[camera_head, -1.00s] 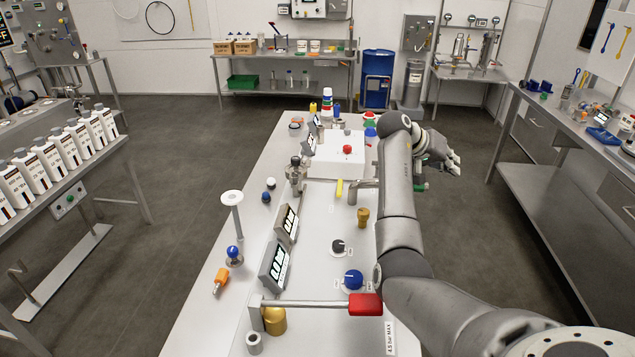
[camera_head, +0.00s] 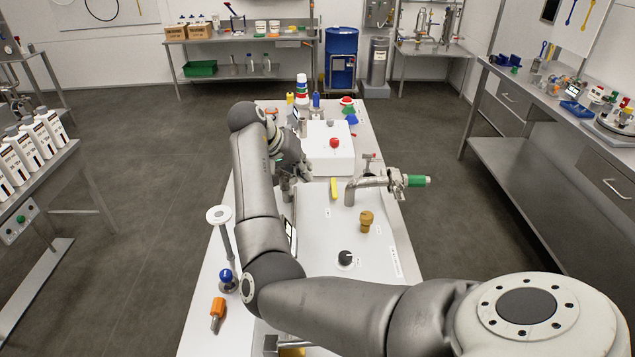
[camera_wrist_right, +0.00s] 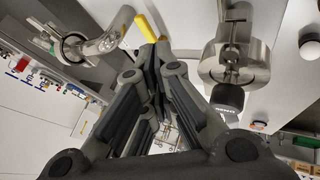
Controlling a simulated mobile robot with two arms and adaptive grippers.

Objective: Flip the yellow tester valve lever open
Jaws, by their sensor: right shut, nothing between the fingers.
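The yellow lever (camera_head: 334,188) stands out on the white bench panel, just left of a bent steel pipe in the head view. In the right wrist view the yellow lever (camera_wrist_right: 147,27) lies just beyond my fingertips, slightly left of them. I cannot tell from the pictures whether they touch. My right gripper (camera_head: 287,188) is left of the lever in the head view, partly hidden by its own arm. In its wrist view the right gripper (camera_wrist_right: 155,52) has its fingers together with nothing between them. My left gripper is not in view.
The bent steel pipe (camera_head: 368,182) ends in a green-handled fitting (camera_head: 416,181). A steel fitting with a black knob (camera_wrist_right: 228,97) is close right of my fingers.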

